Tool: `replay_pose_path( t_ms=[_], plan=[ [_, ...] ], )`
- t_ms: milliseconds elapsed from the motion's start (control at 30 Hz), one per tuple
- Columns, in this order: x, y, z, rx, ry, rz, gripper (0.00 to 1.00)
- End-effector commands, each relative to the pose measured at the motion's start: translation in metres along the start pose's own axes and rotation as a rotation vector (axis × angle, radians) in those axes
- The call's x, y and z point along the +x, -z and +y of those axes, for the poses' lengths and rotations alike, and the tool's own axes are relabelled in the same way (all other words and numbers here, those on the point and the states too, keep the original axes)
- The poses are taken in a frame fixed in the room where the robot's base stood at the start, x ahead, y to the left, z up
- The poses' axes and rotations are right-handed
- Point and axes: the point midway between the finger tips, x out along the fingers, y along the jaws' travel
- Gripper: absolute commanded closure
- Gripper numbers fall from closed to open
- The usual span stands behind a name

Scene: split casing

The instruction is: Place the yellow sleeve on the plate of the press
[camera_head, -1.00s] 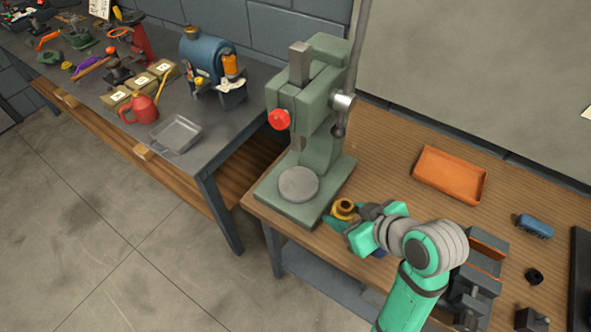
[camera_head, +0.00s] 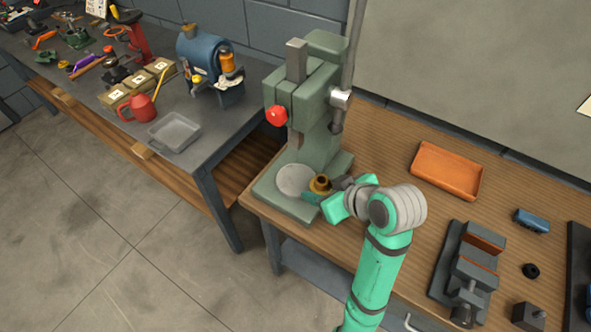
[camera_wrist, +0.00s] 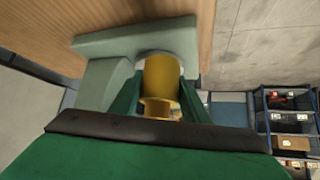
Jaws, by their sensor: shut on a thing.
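The yellow sleeve (camera_head: 320,184) is a flanged, brass-coloured cylinder with a hole on top. My gripper (camera_head: 324,193) is shut on it, at the right edge of the press plate. In the wrist view the sleeve (camera_wrist: 161,80) sits between my two green fingers. The round grey plate (camera_head: 294,180) lies bare on the base of the green press (camera_head: 318,110). The sleeve appears upright and just right of the plate in the head view. I cannot tell whether it touches the press base. In the wrist view the sleeve hides most of the plate.
The press ram stands above the plate, with a red knob (camera_head: 277,116) on its left. An orange tray (camera_head: 447,171), a grey vise (camera_head: 468,272), a blue block (camera_head: 532,222) and a black ring (camera_head: 531,271) lie to the right. The bench between press and tray is clear.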

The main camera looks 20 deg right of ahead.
Motion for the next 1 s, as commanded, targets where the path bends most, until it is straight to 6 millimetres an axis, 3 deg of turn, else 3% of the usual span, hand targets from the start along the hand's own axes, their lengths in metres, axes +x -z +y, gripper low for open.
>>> replay_pose_path(
  t_ms=[500,833,1000],
  plan=[
    [0.059,0.061,0.000,-0.004,0.000,0.002,1.00],
    [0.074,0.075,0.000,-0.002,-0.001,0.002,1.00],
    [0.090,0.056,0.000,0.003,0.001,0.001,1.00]
  ],
)
